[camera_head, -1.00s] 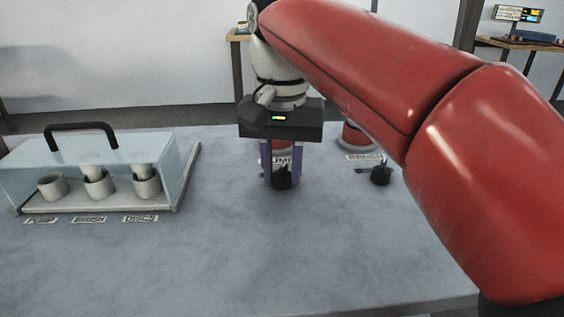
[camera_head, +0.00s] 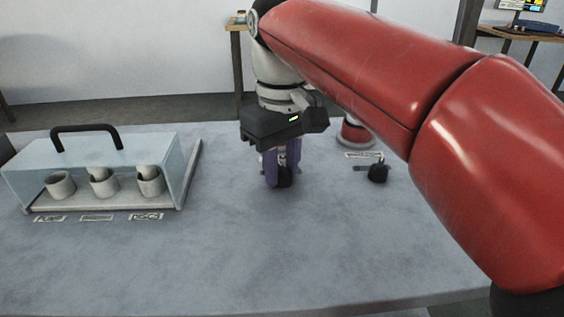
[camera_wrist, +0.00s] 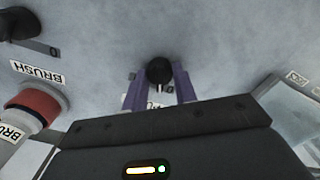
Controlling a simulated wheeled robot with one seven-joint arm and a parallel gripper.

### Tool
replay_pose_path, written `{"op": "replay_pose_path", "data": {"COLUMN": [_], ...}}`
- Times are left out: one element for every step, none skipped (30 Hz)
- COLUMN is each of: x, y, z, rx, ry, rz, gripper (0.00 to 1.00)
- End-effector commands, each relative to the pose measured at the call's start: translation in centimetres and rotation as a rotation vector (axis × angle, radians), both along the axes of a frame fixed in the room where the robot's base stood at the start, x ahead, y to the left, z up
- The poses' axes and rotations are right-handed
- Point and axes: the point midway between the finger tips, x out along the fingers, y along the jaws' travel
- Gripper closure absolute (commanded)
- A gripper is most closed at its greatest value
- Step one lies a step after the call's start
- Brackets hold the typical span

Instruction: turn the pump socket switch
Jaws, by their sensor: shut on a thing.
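The pump socket switch is a small black knob (camera_head: 285,178) on the grey table. It also shows in the wrist view (camera_wrist: 159,70), between the purple fingers. My gripper (camera_head: 281,178) points down at the table and is shut on this knob; it shows in the wrist view too (camera_wrist: 159,88). A white label (camera_wrist: 155,104) behind the knob is partly covered by the fingers. A small mark reading 0 sits beside the knob. The gripper body hides the area behind the switch in the head view.
A second black knob (camera_head: 377,172) with a BRUSH label (camera_head: 363,155) stands to the right, near a red-ringed round base (camera_head: 355,132). At left, a clear cover (camera_head: 30,180) with a black handle (camera_head: 86,137) stands over several cups on a tray. The front table is clear.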

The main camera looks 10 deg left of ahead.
Motion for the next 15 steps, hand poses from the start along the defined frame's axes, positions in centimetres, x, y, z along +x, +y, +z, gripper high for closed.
{"op": "replay_pose_path", "data": {"x": [0.04,0.03,0.03,0.03,0.03,0.03,0.03,0.03,0.03,0.03,0.03,0.03,0.02,0.02,0.01], "y": [0.00,0.01,0.02,0.02,0.02,0.01,0.01,0.01,0.02,0.02,0.03,0.03,0.04,0.04,0.04], "z": [-0.01,-0.01,-0.01,-0.01,-0.01,-0.02,-0.02,-0.02,-0.02,-0.02,-0.02,-0.02,-0.02,-0.02,-0.02], "rx": [0.001,0.001,0.001,0.001,0.001,0.001,0.001,0.001,0.001,0.001,0.001,0.001,0.001,0.001,0.001], "ry": [-0.001,-0.001,-0.001,-0.001,-0.001,-0.001,-0.001,-0.001,-0.001,-0.001,-0.001,-0.001,-0.001,-0.001,-0.001], "rz": [0.027,0.046,0.068,0.083,0.096,0.113,0.124,0.135,0.147,0.155,0.162,0.170,0.175,0.178,0.183], "gripper": [0.95,0.95,0.95,0.95,0.95,0.95,0.95,0.95,0.95,0.95,0.95,0.95,0.95,0.95,0.95]}}
